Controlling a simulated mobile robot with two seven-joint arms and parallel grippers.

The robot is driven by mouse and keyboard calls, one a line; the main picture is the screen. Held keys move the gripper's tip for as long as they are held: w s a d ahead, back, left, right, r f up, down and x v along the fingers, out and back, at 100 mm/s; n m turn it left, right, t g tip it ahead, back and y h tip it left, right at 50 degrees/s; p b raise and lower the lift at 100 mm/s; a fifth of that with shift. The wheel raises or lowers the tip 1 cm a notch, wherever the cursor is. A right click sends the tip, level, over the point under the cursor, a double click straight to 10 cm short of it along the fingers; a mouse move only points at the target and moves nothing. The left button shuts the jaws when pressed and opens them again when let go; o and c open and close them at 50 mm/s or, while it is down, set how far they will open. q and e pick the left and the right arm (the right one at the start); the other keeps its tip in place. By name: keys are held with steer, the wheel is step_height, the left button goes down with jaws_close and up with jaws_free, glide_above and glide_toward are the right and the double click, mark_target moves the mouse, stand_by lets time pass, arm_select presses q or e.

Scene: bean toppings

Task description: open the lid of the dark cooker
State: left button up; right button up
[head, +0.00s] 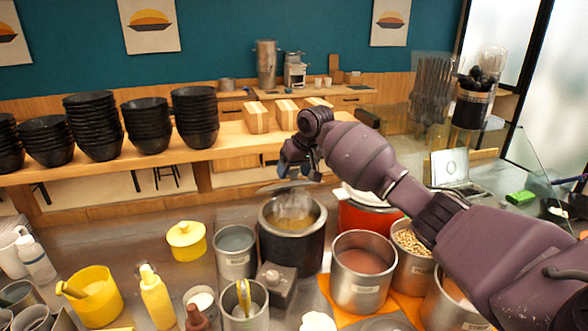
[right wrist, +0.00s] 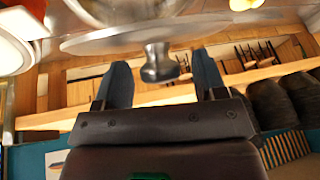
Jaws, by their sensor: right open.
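The dark cooker (head: 283,250) stands on the counter in the middle of the head view. Its top is uncovered, and steam rises from yellowish-brown contents. Its metal lid (head: 285,187) is raised at the back rim, seen nearly edge-on and partly behind my gripper. My right gripper (head: 297,172) is above and behind the cooker. In the right wrist view the lid (right wrist: 110,40) spans the upper part, and its metal knob (right wrist: 160,65) shows between the open fingers of my right gripper (right wrist: 160,85). A gap shows on each side of the knob. My left gripper is not in view.
Steel pots (head: 364,270) and a red cooker (head: 362,215) crowd the right side, under my right arm. A grey pot (head: 235,250) and yellow containers (head: 95,297) stand left. Stacks of black bowls (head: 195,117) line the shelf behind.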

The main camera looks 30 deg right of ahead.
jaws_close()
stand_by(0.4)
steer(key=shift+w+r, duration=0.1)
steer(key=shift+w+d+r, duration=0.1)
steer(key=shift+w+r, duration=0.2)
steer(key=shift+r, duration=0.1)
steer(key=w+d+r, duration=0.2)
steer(key=w+r, duration=0.2)
steer(key=w, duration=0.5)
steer(key=shift+w+d, duration=0.2)
steer(key=shift+d, duration=0.05)
stand_by(0.5)
